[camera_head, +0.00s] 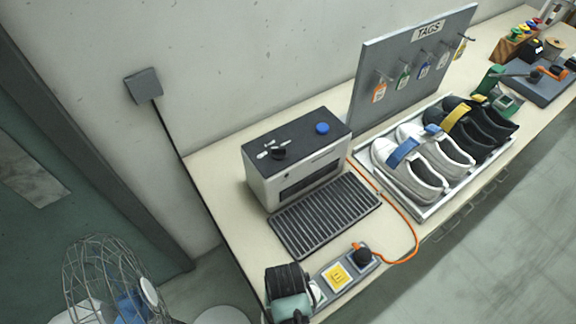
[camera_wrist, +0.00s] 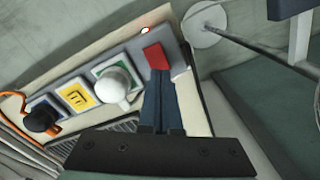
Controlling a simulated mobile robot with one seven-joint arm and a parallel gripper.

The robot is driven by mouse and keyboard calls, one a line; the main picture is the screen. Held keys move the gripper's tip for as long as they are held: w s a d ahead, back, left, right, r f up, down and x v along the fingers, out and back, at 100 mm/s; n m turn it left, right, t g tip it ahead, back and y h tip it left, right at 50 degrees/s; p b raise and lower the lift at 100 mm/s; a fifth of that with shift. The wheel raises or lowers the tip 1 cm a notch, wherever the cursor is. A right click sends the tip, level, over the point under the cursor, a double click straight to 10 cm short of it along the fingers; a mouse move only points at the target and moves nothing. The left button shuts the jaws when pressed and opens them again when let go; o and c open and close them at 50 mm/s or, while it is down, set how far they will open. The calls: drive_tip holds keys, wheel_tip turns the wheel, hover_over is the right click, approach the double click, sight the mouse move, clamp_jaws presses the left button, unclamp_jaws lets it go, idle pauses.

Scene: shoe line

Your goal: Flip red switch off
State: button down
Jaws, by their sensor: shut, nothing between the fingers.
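The red switch (camera_wrist: 155,57) sits at the right end of a grey power strip (camera_wrist: 131,52) in the wrist view. A small red-orange light (camera_wrist: 145,30) glows beside it. My gripper (camera_wrist: 158,82) is shut and empty, with its dark fingertips right at the near edge of the switch. I cannot tell whether they touch it. In the head view the strip (camera_head: 327,285) lies at the table's front edge. My arm's end covers the strip's switch end there, and the switch is hidden.
A white plug (camera_wrist: 116,86), a yellow label (camera_wrist: 76,95) and a black plug (camera_wrist: 42,118) with an orange cable (camera_wrist: 12,122) line the strip. A heater box (camera_head: 262,175) with a ridged grey mat (camera_head: 325,215) stands behind. A shoe tray (camera_head: 424,212) is to the right.

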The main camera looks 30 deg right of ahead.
drive_tip(key=shift+f+b, duration=0.85)
drive_tip(key=shift+f, duration=0.4)
idle(0.9)
wheel_tip(320, 180, up, 7)
drive_tip(key=p, duration=0.7)
drive_tip(key=shift+p, duration=0.35)
idle(0.4)
